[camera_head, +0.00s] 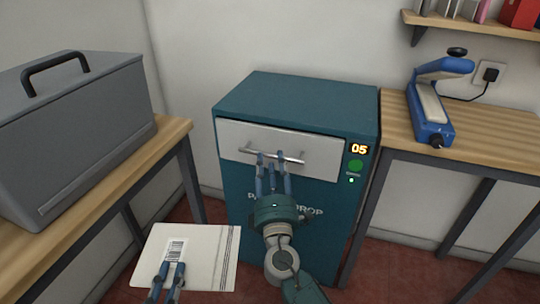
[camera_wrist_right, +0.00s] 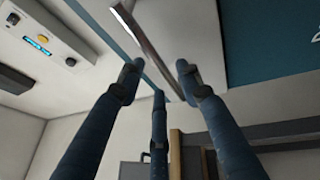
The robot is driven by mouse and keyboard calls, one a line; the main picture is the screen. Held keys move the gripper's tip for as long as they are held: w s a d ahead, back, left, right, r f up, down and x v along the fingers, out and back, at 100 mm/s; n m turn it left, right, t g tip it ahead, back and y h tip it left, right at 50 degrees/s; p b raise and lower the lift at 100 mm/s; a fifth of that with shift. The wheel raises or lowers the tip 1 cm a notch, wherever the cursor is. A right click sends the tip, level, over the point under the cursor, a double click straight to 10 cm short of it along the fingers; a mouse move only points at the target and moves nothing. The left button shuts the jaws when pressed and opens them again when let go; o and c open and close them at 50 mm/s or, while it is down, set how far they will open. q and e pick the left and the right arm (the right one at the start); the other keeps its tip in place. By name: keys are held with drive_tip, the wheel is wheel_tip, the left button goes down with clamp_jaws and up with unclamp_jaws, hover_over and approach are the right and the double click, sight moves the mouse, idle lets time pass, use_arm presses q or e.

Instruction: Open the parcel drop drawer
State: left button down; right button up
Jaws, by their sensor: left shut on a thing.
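The parcel drop cabinet (camera_head: 345,240) is a teal box with a white drawer front (camera_head: 237,137) near its top. The drawer looks shut, flush with the cabinet. A metal bar handle (camera_head: 298,160) crosses the drawer front. My right gripper (camera_head: 273,158) is at the handle with its fingers apart. In the right wrist view, the handle bar (camera_wrist_right: 143,35) passes between the spread fingers of the right gripper (camera_wrist_right: 158,78), with gaps visible. My left gripper (camera_head: 170,266) is shut on a flat white parcel (camera_head: 205,250) with a barcode label, low at the left of the cabinet.
A display reading 05 (camera_head: 359,149) and a green button (camera_head: 355,165) sit beside the drawer. A grey case (camera_head: 75,130) stands on the left wooden table (camera_head: 110,185). A blue sealing device (camera_head: 432,110) stands on the right table (camera_head: 490,140). The floor is red.

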sight(270, 156)
drive_tip(key=shift+x, duration=1.8)
clamp_jaws()
